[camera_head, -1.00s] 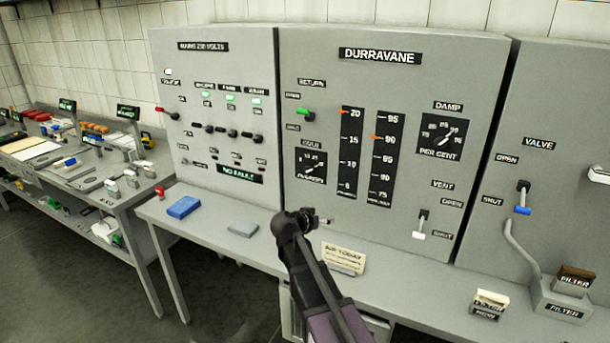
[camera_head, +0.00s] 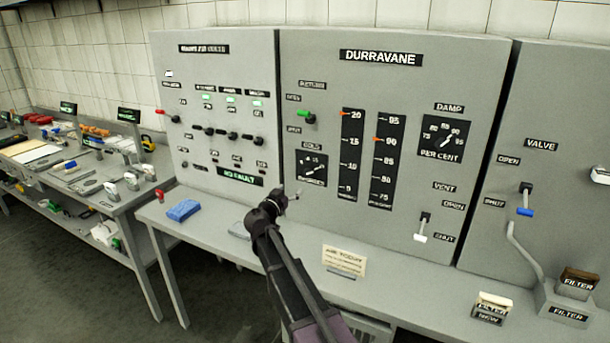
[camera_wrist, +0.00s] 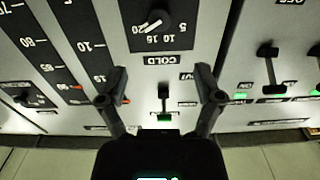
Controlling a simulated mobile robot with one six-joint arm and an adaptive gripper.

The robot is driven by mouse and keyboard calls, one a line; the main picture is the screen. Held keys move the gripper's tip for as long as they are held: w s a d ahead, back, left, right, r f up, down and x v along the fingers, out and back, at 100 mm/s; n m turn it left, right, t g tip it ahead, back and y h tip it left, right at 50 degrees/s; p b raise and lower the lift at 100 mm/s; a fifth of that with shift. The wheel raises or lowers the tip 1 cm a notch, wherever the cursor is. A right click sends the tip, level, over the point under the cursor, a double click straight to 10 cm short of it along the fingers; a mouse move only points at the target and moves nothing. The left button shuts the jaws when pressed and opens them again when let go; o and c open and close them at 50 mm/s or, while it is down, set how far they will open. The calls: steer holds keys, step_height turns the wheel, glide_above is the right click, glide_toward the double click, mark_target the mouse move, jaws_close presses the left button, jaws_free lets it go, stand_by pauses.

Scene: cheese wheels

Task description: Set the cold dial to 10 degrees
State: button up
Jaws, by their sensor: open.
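The cold dial (camera_head: 313,169) is a black square plate with a pale scale and a dark knob, on the grey Durravane panel. In the wrist view the cold dial (camera_wrist: 157,20) shows upside down at the top, with the "COLD" label beside it. Its white pointer mark appears to lie toward the 20 end; the exact reading is too small to tell. My gripper (camera_head: 291,197) is just below and left of the dial in the head view. In the wrist view my gripper (camera_wrist: 162,75) has its two fingers wide apart, with nothing between them, short of the dial.
The temperature column (camera_head: 350,150) and percent column (camera_head: 384,160) are right of the dial. A green-handled return lever (camera_head: 307,116) sits above it. A blue block (camera_head: 183,210) and an "AIR TODAY" card (camera_head: 344,260) are on the ledge below. Mains switches (camera_head: 220,133) are left.

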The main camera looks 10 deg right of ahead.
mark_target(307, 174)
steer(key=x, duration=1.3)
steer(key=shift+w+d, duration=0.25)
steer(key=shift+w, duration=0.05)
